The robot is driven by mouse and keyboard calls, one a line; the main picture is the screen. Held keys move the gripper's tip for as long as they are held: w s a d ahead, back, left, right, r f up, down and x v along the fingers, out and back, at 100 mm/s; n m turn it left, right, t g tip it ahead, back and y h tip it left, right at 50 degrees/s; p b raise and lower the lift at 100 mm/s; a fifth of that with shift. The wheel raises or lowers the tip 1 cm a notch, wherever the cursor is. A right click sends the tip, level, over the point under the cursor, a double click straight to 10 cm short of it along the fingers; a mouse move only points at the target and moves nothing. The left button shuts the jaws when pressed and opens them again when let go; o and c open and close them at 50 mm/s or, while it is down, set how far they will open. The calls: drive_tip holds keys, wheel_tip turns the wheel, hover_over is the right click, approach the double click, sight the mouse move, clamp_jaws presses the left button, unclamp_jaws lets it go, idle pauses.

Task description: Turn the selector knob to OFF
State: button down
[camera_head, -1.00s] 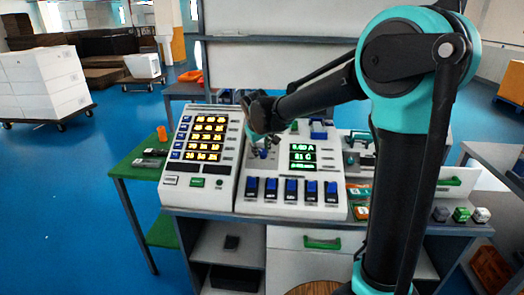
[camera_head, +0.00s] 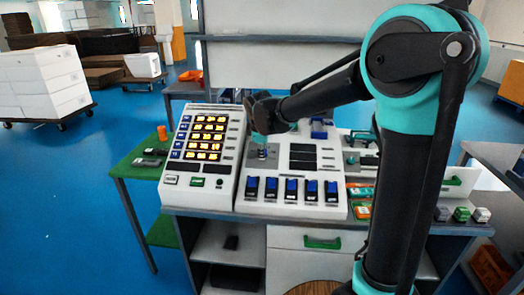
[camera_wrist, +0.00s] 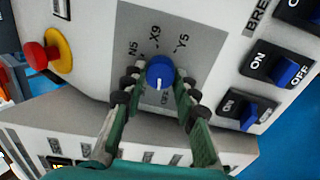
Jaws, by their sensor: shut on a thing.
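The selector knob (camera_wrist: 160,70) is a round blue knob on a grey plate of the sloped panel. In the wrist view, its white pointer line is at the lower side, toward the partly hidden OFF label (camera_wrist: 164,98). The labels N5, X9 and Y5 lie around its other side. My gripper (camera_wrist: 157,82) is shut on the knob, with a green, black-padded finger on either side. In the head view, my gripper (camera_head: 262,140) reaches down over the plate, and the knob is small there.
Blue ON/OFF breaker switches (camera_wrist: 285,71) stand right of the knob. A red emergency button on a yellow base (camera_wrist: 50,52) is at the left. The panel's readout (camera_head: 303,157) is dark. The yellow number display (camera_head: 207,137) beside it is lit.

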drive_tip(key=shift+n, duration=1.2)
drive_tip(key=c, duration=1.2)
unclamp_jaws()
drive_tip(key=shift+o, duration=0.2)
drive_tip(key=shift+s, duration=0.1)
drive_tip(key=v, duration=1.2)
